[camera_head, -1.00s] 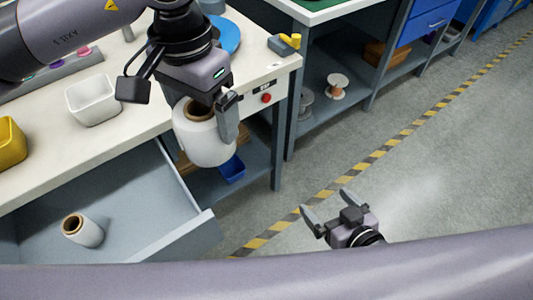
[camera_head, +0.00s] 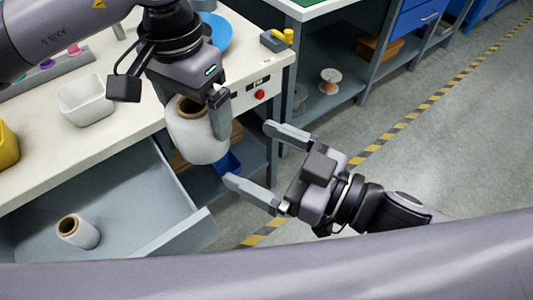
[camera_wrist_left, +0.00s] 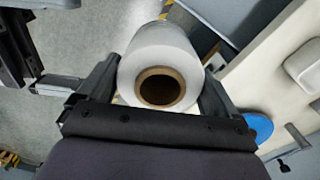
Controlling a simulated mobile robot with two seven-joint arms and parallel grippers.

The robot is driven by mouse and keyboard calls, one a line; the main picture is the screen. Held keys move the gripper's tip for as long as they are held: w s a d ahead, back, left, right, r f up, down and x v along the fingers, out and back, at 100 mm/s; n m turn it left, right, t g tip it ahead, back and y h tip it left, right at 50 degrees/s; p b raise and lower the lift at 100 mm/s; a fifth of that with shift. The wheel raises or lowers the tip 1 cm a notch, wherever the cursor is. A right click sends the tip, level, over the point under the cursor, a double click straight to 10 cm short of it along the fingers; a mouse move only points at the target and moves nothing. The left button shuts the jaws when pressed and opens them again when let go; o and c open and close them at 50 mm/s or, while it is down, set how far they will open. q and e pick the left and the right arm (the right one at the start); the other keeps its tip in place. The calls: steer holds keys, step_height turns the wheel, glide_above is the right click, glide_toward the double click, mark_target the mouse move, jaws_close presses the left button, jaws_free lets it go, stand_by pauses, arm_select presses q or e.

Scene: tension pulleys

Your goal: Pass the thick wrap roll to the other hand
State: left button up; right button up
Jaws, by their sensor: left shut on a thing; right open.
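The thick wrap roll (camera_head: 197,138) is white with a brown core. It hangs below my left gripper (camera_head: 203,108) in the head view, in front of the workbench edge. My left gripper is shut on it; in the left wrist view the roll (camera_wrist_left: 160,52) sits between the two fingers with its core opening facing the camera. My right gripper (camera_head: 254,160) is open and empty, to the right of the roll, its fingers pointing left toward it with a small gap. A thinner wrap roll (camera_head: 78,231) lies in the open drawer (camera_head: 135,205).
The workbench (camera_head: 110,130) holds a white bin (camera_head: 86,100), a yellow bin (camera_head: 7,147) and a blue disc (camera_head: 212,38). A blue bin (camera_head: 229,164) is on the shelf below. Open floor (camera_head: 430,150) lies at the right, with a striped line.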

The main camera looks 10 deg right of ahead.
mark_target(199, 126)
steer(key=x, duration=1.1)
steer(key=shift+w+a, duration=0.15)
steer(key=shift+a, duration=0.1)
steer(key=shift+c, duration=0.3)
steer(key=c, duration=1)
arm_select(q)
steer(key=o, duration=1)
arm_select(e)
steer(key=shift+o, duration=0.2)
steer(key=shift+r, duration=0.1)
arm_select(q)
step_height(199, 126, up, 12)
steer(key=shift+r, duration=0.1)
